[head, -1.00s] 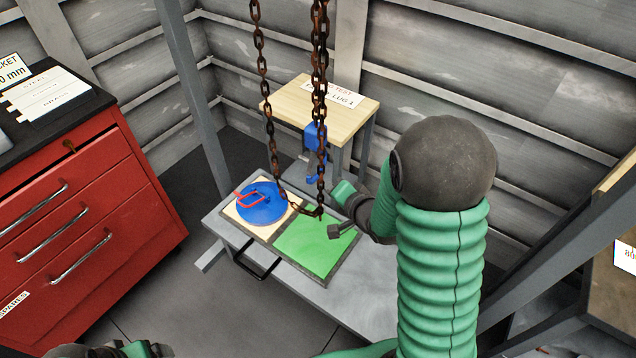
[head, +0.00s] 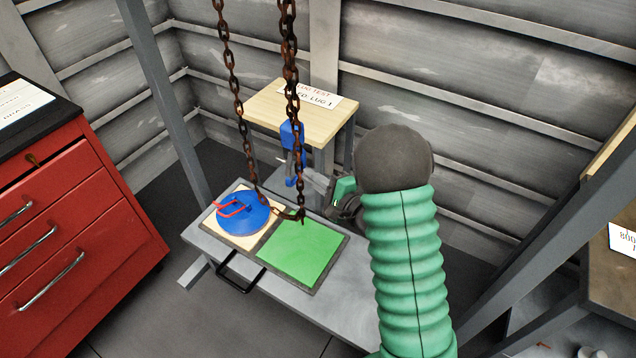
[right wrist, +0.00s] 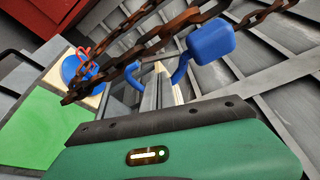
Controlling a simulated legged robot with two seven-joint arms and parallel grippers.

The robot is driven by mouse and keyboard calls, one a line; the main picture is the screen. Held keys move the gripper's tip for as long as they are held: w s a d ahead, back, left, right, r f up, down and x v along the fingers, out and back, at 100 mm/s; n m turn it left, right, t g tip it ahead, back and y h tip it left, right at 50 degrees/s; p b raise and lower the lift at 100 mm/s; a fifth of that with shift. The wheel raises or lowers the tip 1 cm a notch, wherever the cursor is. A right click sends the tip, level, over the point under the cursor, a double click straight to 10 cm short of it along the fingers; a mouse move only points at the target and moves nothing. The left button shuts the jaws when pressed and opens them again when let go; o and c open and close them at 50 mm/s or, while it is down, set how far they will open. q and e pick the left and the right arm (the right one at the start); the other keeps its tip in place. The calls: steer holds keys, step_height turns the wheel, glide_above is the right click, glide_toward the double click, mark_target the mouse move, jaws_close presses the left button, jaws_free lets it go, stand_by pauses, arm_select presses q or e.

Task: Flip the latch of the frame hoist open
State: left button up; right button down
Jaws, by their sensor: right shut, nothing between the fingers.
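A blue block (head: 291,133) with a blue curved part (head: 291,176) below it shows behind the rusty chain in the head view; I take this for the hoist's latch. In the right wrist view the blue block (right wrist: 210,43) is at upper centre, and blue curved pieces (right wrist: 133,75) show left of and below it. The rusty chain (head: 292,70) hangs in a loop and crosses the right wrist view in front. My right gripper (head: 312,181) is shut and empty, just right of the blue curved part; I cannot tell if they touch. My left gripper is out of view.
A low grey bench (head: 345,285) carries a blue disc with a red handle (head: 243,212) on a pale square, and a green square (head: 302,252). A wooden-topped stand (head: 265,105) is behind. A red drawer cabinet (head: 95,215) stands at left. A grey post (head: 160,100) rises beside the bench.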

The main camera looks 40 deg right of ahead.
mark_target(284, 162)
steer(key=w, duration=0.5)
steer(key=shift+a+f, duration=0.25)
steer(key=shift+a, duration=0.1)
steer(key=shift+s, duration=0.1)
